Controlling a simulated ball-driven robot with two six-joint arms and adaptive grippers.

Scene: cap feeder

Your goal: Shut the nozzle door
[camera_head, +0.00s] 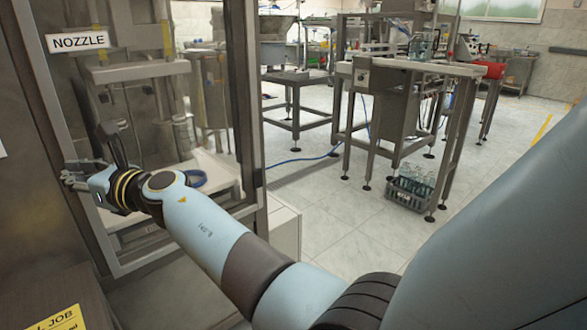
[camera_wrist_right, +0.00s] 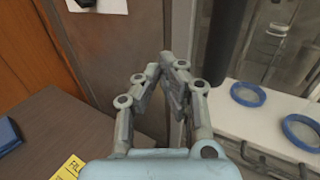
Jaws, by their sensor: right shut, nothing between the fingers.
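The nozzle door (camera_head: 60,95) is a tall metal-framed clear panel with a NOZZLE label (camera_head: 78,41) near its top, at the left in the head view. How far it stands open I cannot tell. A dark upright bar, apparently its handle (camera_head: 112,143), is beside my right gripper; a dark bar also shows in the right wrist view (camera_wrist_right: 232,45). My right gripper (camera_head: 70,176) is at the left edge of the door frame, fingers shut and empty. In the right wrist view its fingertips (camera_wrist_right: 173,64) meet before a grey-brown panel; contact is unclear. My left gripper is out of view.
Blue rings (camera_wrist_right: 248,94) lie on a white surface (camera_wrist_right: 235,123) right of the gripper. A dark cabinet top (camera_head: 50,290) with a yellow note (camera_head: 58,319) is at lower left. Metal benches and a bottle crate (camera_head: 408,192) stand farther off; the tiled floor between is open.

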